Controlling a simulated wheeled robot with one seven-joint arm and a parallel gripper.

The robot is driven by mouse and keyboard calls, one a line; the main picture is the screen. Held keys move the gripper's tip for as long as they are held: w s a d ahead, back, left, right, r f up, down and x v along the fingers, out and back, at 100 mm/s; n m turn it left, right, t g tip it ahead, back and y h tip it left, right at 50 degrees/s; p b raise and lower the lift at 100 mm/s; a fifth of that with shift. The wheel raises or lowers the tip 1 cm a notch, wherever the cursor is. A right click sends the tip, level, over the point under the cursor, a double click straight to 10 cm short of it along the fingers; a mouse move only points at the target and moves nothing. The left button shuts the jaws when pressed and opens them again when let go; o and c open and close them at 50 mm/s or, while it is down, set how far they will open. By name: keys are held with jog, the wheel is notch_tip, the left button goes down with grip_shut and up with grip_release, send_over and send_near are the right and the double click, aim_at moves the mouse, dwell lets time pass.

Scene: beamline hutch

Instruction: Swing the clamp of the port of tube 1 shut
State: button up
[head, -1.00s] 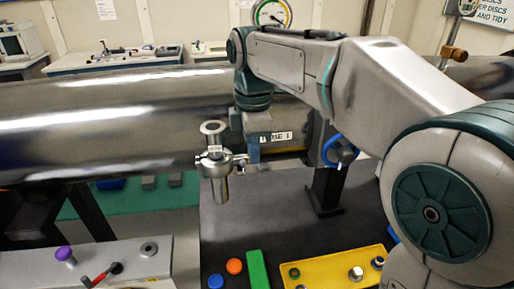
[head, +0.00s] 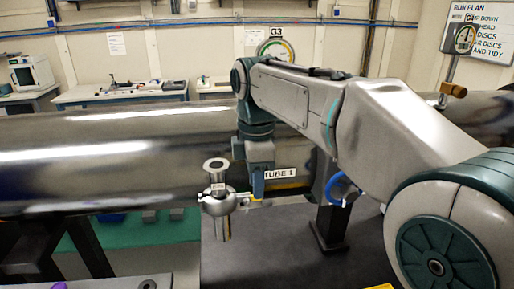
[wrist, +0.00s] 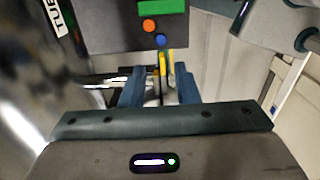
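In the head view, the metal port of tube 1 (head: 217,172) stands upright in front of the big shiny tube, with a rounded clamp (head: 218,204) around its middle. A small clamp part (head: 243,197) sticks out to the right. My gripper (head: 257,194) points down just right of the clamp, close to that part; I cannot tell whether they touch. In the wrist view, the two blue fingers (wrist: 159,92) are apart, with yellow and metal parts visible in the gap. The exact state of the clamp is hard to see.
The shiny tube (head: 95,145) runs across behind the port, beside the "TUBE 1" label (head: 280,173). A dark post (head: 329,222) and blue ring (head: 340,190) stand to the right. In the wrist view, a dark bench (wrist: 110,35) carries orange (wrist: 149,25) and blue (wrist: 160,40) discs.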

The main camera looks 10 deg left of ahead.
notch_tip(320, 180, up, 12)
jog(key=shift+p, duration=0.4)
dwell(0.3)
jog(key=s+d+f+m+t, duration=0.1)
jog(key=s+d+f+m, duration=0.3)
jog(key=d+f+m, duration=0.3)
jog(key=s+d+f+m+t+b, duration=0.1)
jog(key=s+d+f+m, duration=0.4)
jog(key=f, duration=0.5)
jog(key=s+d+f+m+t, duration=0.1)
jog(key=s+d+f+m, duration=0.4)
jog(key=d+f+m, duration=0.3)
jog(key=shift+d+f+m+t+b, duration=0.25)
jog(key=shift+d+m+t+b, duration=0.15)
jog(key=shift+d+m, duration=0.5)
